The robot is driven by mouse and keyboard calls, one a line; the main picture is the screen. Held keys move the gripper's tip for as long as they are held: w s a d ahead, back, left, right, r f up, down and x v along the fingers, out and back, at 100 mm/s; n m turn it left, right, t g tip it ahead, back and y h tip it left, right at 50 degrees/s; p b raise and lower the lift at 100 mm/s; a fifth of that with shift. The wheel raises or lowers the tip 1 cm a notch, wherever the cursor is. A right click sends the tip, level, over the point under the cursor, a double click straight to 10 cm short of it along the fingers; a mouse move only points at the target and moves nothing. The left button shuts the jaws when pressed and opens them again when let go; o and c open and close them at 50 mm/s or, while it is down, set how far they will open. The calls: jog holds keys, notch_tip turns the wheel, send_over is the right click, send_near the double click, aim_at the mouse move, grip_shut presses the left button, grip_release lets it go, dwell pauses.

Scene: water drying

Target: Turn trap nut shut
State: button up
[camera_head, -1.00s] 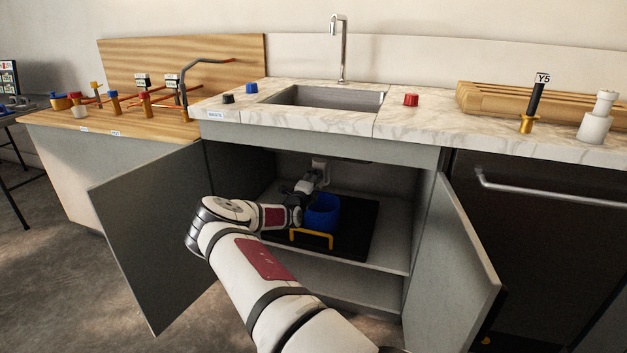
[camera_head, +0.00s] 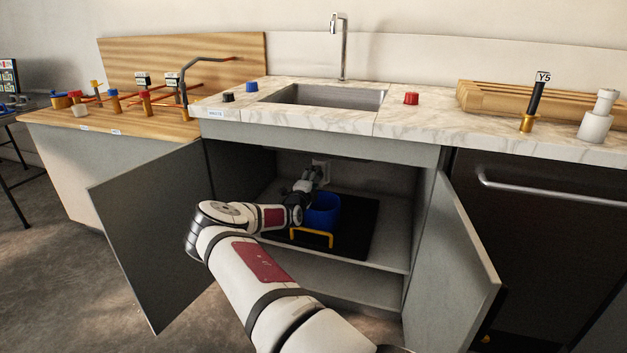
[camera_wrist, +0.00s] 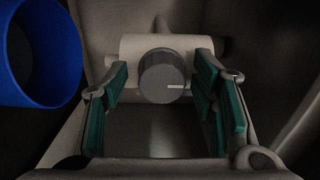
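The trap nut (camera_wrist: 164,76) is a dark grey round knob with a short white line pointing right in the wrist view. It sits in front of a pale trap body (camera_wrist: 127,47), which also shows under the sink in the head view (camera_head: 320,168). My gripper (camera_wrist: 162,86) is open, with teal pads on both sides of the nut. Gaps show between the nut and the pads in this view; depth is hard to judge. In the head view my gripper (camera_head: 303,184) reaches into the cabinet, and the nut is hidden or too small to make out.
A blue bucket (camera_head: 322,212) stands right beside my gripper, at the left in the wrist view (camera_wrist: 45,55). A black mat (camera_head: 355,235) and a yellow handle (camera_head: 311,239) lie near it. Open cabinet doors flank the opening, left (camera_head: 150,235) and right (camera_head: 455,260).

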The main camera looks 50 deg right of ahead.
jog(key=v, duration=1.2)
dwell(0.4)
